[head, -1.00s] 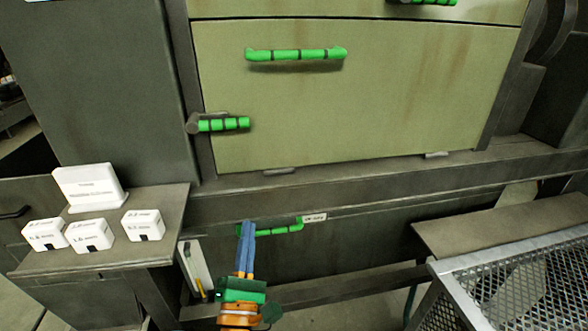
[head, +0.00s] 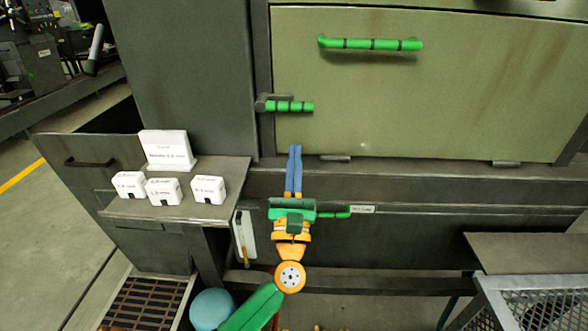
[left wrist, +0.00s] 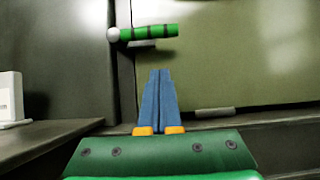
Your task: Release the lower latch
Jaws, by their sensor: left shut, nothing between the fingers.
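The latch (head: 290,106) has a green handle with dark bands on a grey pivot. It lies level at the lower left edge of the pale green door (head: 430,115). It also shows above my gripper in the left wrist view (left wrist: 150,33). My left gripper (head: 295,150) points up with its blue fingers together and empty. The fingertips appear below the latch handle, apart from it. In the left wrist view the fingertips (left wrist: 160,72) also appear below the handle with a gap. My right gripper is not in view.
A green bar handle (head: 370,44) is higher on the door. Another green handle (head: 335,214) by a small label is partly hidden behind my gripper. A shelf (head: 225,208) at left holds white boxes and a sign (head: 166,150). A mesh-topped frame (head: 530,300) stands at lower right.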

